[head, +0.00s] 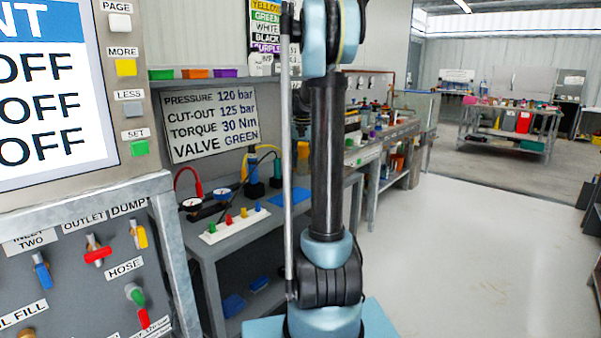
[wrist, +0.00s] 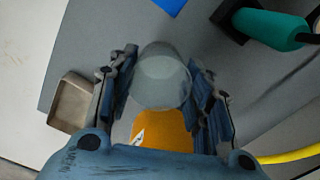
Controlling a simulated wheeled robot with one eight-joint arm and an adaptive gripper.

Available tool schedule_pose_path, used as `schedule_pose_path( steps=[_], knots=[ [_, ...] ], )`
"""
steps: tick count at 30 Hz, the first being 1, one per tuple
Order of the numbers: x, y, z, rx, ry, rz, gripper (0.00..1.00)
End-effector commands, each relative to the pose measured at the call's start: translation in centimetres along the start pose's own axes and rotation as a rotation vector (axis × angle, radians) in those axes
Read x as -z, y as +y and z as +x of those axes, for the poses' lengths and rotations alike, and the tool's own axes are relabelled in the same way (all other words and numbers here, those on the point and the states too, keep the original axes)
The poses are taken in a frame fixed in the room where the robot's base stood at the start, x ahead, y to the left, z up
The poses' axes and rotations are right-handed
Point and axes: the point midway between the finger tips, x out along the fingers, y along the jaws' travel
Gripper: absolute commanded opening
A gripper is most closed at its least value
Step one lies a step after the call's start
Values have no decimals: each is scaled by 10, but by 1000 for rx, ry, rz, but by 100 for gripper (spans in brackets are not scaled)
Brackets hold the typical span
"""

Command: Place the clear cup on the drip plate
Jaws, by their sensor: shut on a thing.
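In the wrist view my gripper (wrist: 163,90) is shut on the clear cup (wrist: 163,78). The cup is round and see-through and sits between the two fingers. An orange surface with a white mark (wrist: 158,130) shows just below the cup, partly covered by my gripper. A flat blue piece (wrist: 170,4) lies at the top edge, apart from the cup. In the head view a flat blue piece (head: 288,195) lies on the grey bench (head: 232,228). I cannot tell for certain which thing is the drip plate.
A grey metal tray (wrist: 72,102) is left of my gripper. A green cylinder with a dark base (wrist: 268,27) and a yellow hose (wrist: 290,156) are at right. A valve panel (head: 85,265) stands at left in the head view; open floor (head: 470,250) is at right.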

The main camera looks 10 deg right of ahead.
Motion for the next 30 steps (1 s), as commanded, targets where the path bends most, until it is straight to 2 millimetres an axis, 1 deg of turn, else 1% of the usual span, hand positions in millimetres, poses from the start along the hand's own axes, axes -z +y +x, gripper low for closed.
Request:
schedule_pose_path(
  steps=[4,7,17,18,20,21,30],
  knots=[
    [1,1,21,0,0,2,29],
    [1,2,32,0,0,2,29],
    [0,2,34,0,0,2,29],
    [0,2,35,0,0,2,48],
    [0,2,35,0,0,2,61],
    [0,2,35,0,0,2,66],
    [0,2,34,0,0,2,66]
  ],
)
